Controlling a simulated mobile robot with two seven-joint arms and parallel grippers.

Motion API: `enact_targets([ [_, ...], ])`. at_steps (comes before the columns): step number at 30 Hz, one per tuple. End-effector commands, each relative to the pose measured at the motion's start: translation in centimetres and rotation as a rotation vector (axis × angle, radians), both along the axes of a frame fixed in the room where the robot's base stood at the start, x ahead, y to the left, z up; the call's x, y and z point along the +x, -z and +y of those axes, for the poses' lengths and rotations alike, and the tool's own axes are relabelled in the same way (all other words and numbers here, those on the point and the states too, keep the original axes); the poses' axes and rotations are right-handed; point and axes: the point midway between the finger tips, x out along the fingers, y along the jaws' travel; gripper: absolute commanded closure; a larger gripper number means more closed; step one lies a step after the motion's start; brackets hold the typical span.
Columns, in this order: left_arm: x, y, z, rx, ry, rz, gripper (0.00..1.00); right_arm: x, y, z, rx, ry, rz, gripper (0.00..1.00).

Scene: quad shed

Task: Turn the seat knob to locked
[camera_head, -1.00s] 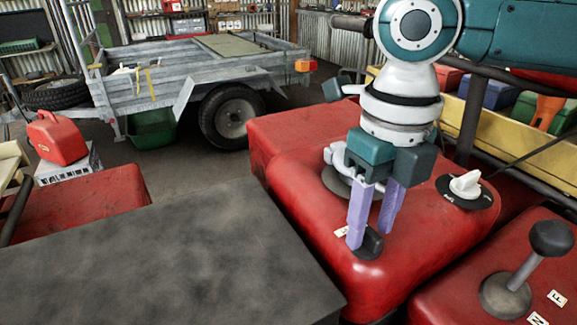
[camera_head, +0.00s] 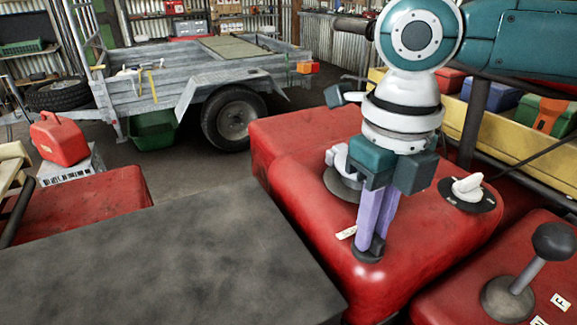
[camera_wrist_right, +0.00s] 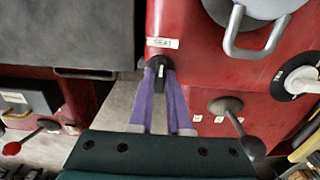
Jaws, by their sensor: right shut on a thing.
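The seat knob (camera_head: 368,256) is a small black knob on a grey round base at the front corner of the red body. In the right wrist view the knob (camera_wrist_right: 158,66) shows a pale mark on top, beside a white label (camera_wrist_right: 163,43) reading SEAT. My right gripper (camera_head: 372,240) points down with its purple fingers shut on the knob from both sides. In the right wrist view the fingers (camera_wrist_right: 158,76) meet around it. The fingers partly hide the knob, and I cannot tell which position it points to. My left gripper is not in view.
The dark seat (camera_head: 180,255) lies left of the knob. A grey cap with a handle (camera_head: 340,180) sits behind the fingers. A white dial (camera_head: 467,187) and a black-knobbed lever (camera_head: 525,270) stand to the right. A trailer (camera_head: 200,75) is in the background.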

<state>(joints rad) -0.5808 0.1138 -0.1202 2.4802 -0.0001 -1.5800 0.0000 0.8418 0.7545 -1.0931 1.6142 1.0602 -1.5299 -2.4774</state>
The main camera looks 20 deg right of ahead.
Motion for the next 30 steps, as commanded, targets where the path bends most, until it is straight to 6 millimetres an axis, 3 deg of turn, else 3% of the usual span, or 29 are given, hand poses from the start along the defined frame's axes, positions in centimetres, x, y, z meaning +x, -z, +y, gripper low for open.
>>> enact_targets([
  [14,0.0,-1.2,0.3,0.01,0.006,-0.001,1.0,0.0,-0.3,0.0,0.0,0.067,0.002,1.0],
  [30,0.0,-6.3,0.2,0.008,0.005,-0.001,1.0,0.0,-0.5,0.0,0.0,0.519,0.002,1.0],
])
